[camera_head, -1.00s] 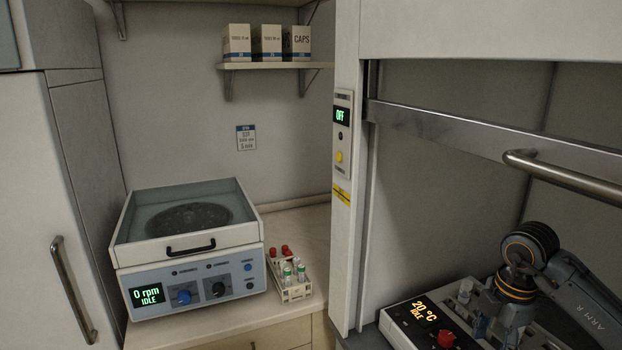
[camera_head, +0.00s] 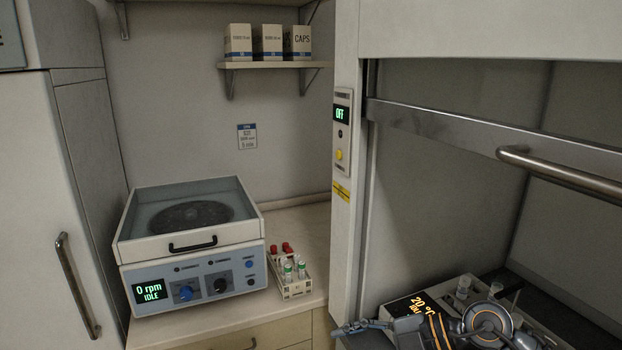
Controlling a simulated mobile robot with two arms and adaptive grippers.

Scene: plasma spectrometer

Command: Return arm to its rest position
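My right arm (camera_head: 487,325) is low at the right, in front of the fume hood opening and the heating block. Its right gripper (camera_head: 350,328) points left at the bottom edge, near the hood's left post. The fingers are small and dark, and I cannot tell whether they are apart; no held object shows. My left gripper and arm are out of view. The heating block (camera_head: 398,306) reads 20 °C and is partly hidden behind my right arm. Vials (camera_head: 463,287) stand in it.
A centrifuge (camera_head: 190,260) reading 0 rpm IDLE stands on the left counter. Beside it is a tube rack (camera_head: 293,289) with green- and red-capped tubes. The hood sash handle (camera_head: 560,173) juts out above my arm. A hood panel (camera_head: 342,130) reads OFF.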

